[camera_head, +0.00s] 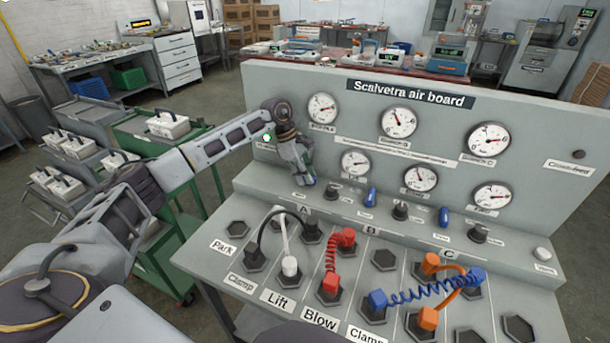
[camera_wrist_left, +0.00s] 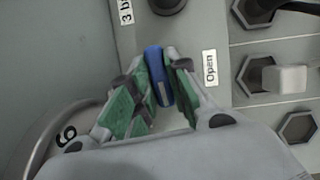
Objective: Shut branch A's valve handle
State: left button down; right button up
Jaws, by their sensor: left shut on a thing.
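The air board (camera_head: 290,100) stands in front of me with its sloping panel. My left gripper (camera_head: 309,181) is at the left end of the valve row, above column A. In the left wrist view its green-padded fingers (camera_wrist_left: 163,72) are closed around branch A's blue valve handle (camera_wrist_left: 157,73). The handle runs lengthwise between the fingers, and an "Open" label (camera_wrist_left: 209,67) sits to its right. In the head view the gripper hides most of this handle. Branch B's blue handle (camera_head: 370,197) and branch C's blue handle (camera_head: 444,217) stand free. My right gripper is not in view.
Black regulator knobs (camera_head: 400,211) stand between the handles. Several gauges (camera_head: 322,108) sit on the upright face above. Below lie hexagonal ports with a red coiled hose (camera_head: 331,255), a blue coiled hose (camera_head: 420,292) and a white plug (camera_head: 290,266).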

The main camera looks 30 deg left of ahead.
pick_arm(q)
jog(key=c, duration=1.4)
grip_release()
jog(key=shift+f, duration=0.1)
jog(key=shift+o, duration=0.2)
jog(key=shift+v, duration=0.8)
jog(key=v, duration=1)
jog(key=shift+r, duration=0.2)
